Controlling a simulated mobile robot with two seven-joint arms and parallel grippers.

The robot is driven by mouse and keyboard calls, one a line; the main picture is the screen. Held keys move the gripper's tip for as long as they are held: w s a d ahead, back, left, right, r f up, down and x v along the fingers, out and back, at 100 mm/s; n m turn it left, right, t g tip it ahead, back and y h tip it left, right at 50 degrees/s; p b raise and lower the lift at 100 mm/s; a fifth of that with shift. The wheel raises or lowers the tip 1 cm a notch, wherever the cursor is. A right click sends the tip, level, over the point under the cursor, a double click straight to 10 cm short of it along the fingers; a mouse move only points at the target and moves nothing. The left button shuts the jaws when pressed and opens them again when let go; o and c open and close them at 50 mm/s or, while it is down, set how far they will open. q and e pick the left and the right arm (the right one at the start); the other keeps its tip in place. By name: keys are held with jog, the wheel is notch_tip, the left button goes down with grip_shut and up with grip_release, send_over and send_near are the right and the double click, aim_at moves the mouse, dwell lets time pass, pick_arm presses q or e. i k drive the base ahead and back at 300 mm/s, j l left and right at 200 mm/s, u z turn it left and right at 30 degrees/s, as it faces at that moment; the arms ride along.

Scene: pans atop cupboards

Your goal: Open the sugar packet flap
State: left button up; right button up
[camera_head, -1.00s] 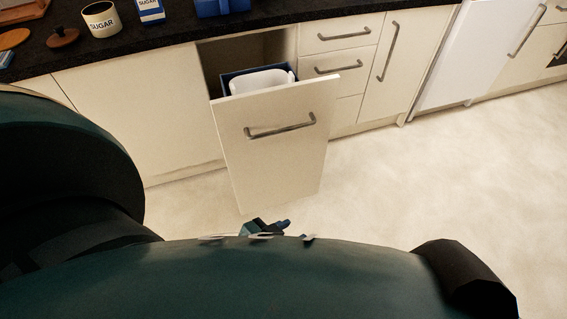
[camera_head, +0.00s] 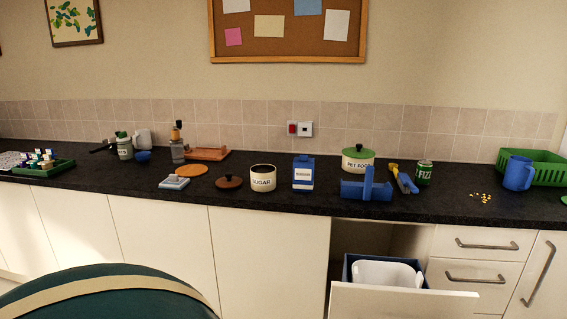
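The sugar packet (camera_head: 303,173) is a blue and white carton that stands upright on the dark worktop, near the middle of the view. Its top looks closed, but the flap is too small to tell for sure. The cream sugar canister (camera_head: 263,178) stands just left of it with its mouth uncovered. A brown round lid (camera_head: 229,183) lies on the worktop left of the canister. Neither of my grippers is in view.
A pulled-out bin drawer (camera_head: 400,300) juts from below the worktop (camera_head: 330,201). Yellow bits (camera_head: 481,197) lie scattered at the right.

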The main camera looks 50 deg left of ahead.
aim_at(302, 158)
jog(key=u, duration=1.5)
jog(key=j+z, duration=0.15)
jog(key=z, duration=0.3)
jog(key=j+z, duration=0.15)
jog(key=z, duration=0.25)
jog(key=i+j+z, duration=0.1)
jog(key=z, duration=0.35)
jog(key=j+z, duration=0.2)
jog(key=j, duration=0.15)
jog(key=k+j+z, duration=0.25)
jog(key=j+z, duration=0.2)
jog(key=j, duration=0.2)
jog(key=k+j+z, duration=0.1)
jog(key=j, duration=0.25)
jog(key=k+j+z, duration=0.2)
jog(key=k+j, duration=0.15)
jog(key=j, duration=0.3)
jog(key=k+j, duration=0.15)
jog(key=j, duration=0.15)
jog(key=k+j, duration=0.2)
jog(key=j, duration=0.15)
jog(key=k+j+z, duration=0.1)
jog(key=j, duration=0.2)
